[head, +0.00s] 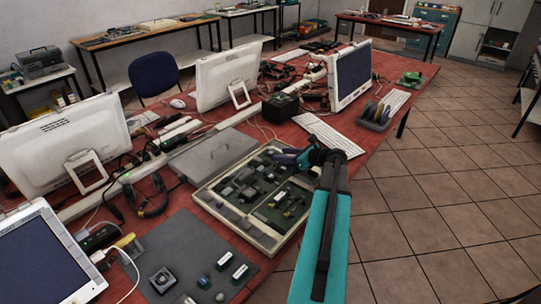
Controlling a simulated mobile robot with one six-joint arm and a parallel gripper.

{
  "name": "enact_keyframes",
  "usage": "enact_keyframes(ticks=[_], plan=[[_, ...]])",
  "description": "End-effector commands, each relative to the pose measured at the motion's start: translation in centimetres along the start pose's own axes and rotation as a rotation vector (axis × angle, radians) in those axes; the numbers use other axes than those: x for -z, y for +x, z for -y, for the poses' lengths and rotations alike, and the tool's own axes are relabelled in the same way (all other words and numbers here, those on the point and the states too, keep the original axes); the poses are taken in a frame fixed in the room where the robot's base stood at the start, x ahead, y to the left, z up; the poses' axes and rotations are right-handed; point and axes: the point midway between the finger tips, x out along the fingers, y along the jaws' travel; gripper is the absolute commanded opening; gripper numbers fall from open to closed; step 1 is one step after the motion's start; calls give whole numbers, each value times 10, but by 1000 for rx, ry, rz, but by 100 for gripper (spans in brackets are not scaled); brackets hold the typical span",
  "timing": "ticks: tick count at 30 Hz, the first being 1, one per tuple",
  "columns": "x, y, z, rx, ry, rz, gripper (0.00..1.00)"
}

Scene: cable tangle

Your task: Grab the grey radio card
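An open beige case (216,209) lies near the table's right edge. Inside it is a green circuit board (262,222) with several small grey and dark modules. A grey module (227,191) sits at the board's left side; I cannot tell for sure which part is the grey radio card. My gripper (284,158) is at the end of my teal arm, over the case's far right corner, pointing left. Its dark blue fingers are small and blend with the board, so I cannot tell whether they are open. The arm hides part of the case's right edge.
A dark grey mat (190,240) in front holds several small modules and a square dark part (163,279). A grey lid (213,155) lies left of the case. Monitors, loose cables and headphones (150,200) crowd the left. A keyboard (328,134) and a spool rack (375,122) lie beyond.

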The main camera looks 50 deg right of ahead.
Motion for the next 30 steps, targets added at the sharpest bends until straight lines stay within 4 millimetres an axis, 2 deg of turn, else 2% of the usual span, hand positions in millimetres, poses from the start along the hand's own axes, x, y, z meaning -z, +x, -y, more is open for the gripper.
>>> enact_keyframes(ticks=[5, 16, 30], plan=[[-2, 8, 1, -1, 0, 0, 39], [-5, 48, 1, -2, 0, -1, 39], [-4, 53, 0, -1, 0, 0, 39]])
